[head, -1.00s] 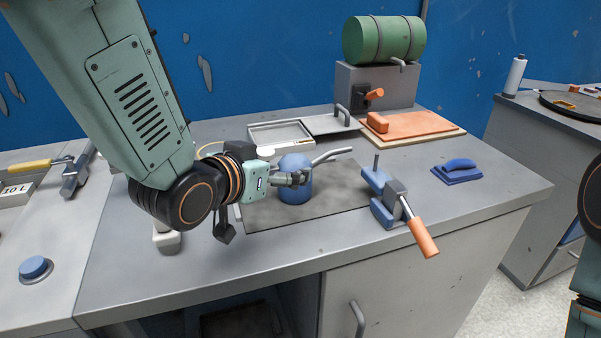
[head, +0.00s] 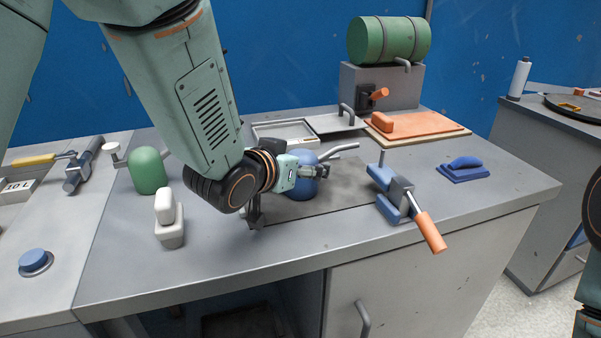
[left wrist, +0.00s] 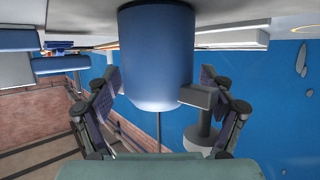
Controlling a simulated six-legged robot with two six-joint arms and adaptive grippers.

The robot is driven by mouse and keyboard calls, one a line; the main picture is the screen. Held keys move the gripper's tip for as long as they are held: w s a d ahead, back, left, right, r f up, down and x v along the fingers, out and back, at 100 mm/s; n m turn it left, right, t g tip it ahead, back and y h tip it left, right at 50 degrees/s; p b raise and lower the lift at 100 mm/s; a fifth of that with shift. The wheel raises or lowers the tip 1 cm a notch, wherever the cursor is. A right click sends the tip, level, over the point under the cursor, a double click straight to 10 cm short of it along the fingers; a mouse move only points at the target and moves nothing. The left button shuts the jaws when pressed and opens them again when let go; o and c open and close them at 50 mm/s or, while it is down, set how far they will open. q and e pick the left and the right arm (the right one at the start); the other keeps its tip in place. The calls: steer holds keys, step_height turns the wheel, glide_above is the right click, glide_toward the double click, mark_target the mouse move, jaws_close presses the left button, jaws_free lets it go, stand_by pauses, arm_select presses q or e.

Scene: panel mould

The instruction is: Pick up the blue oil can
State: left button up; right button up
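The blue oil can (head: 303,188) stands upright on the dark mat on the workbench, with a grey spout reaching up to the right. My left gripper (head: 316,172) is at the can's upper body and partly hides it in the head view. In the left wrist view the can (left wrist: 157,60) hangs upside down in the picture, between the two spread fingers of the left gripper (left wrist: 160,80). The fingers look open, with a small gap at the right pad; contact at the left pad is unclear.
A green domed container (head: 147,172) and a white bottle (head: 169,222) stand left of my arm. A clamp with an orange handle (head: 430,232) lies right of the mat (head: 350,180). A blue float (head: 463,168) and an orange board (head: 420,127) are farther right.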

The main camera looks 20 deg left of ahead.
arm_select(q)
steer(key=c, duration=1.2)
